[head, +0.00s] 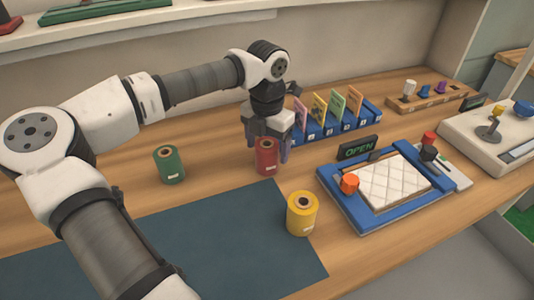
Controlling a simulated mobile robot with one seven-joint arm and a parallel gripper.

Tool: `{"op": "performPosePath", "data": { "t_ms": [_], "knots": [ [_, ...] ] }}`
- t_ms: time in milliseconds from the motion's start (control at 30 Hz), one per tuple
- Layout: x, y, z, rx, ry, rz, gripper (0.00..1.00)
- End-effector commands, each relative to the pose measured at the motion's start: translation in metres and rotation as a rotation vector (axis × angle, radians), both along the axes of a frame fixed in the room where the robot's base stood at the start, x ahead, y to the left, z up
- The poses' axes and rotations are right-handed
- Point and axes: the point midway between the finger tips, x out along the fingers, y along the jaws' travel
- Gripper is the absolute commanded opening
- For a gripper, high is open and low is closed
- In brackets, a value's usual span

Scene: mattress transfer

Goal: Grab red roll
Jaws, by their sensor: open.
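The red roll (266,157) stands upright on the wooden table near the middle of the head view, close to the back edge of a dark blue mat. My gripper (269,150) points down directly at the roll. Its fingers are open and show on both sides of and behind the roll's upper part. Whether they touch the roll cannot be told. The gripper's lower part is partly hidden by the roll.
A green roll (169,164) stands to the left and a yellow roll (302,214) in front on the right. A blue card rack (338,126) stands close behind on the right. A blue-framed mattress tray (340,205) with an OPEN sign (357,148) lies right. The dark mat (190,245) is clear.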

Motion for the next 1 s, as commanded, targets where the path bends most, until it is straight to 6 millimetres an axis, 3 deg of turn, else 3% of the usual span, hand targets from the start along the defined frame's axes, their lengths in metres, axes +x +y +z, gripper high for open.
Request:
{"op": "performPosePath", "data": {
  "t_ms": [200,500,900,1000],
  "knots": [
    [-0.003,0.001,-0.028,0.000,0.001,-0.001,0.77],
    [-0.003,0.001,-0.033,0.000,0.000,0.000,0.76],
    [-0.003,0.001,-0.033,0.000,0.000,0.000,0.23],
    [-0.002,0.001,-0.032,0.000,0.000,0.000,0.21]
  ]
}}
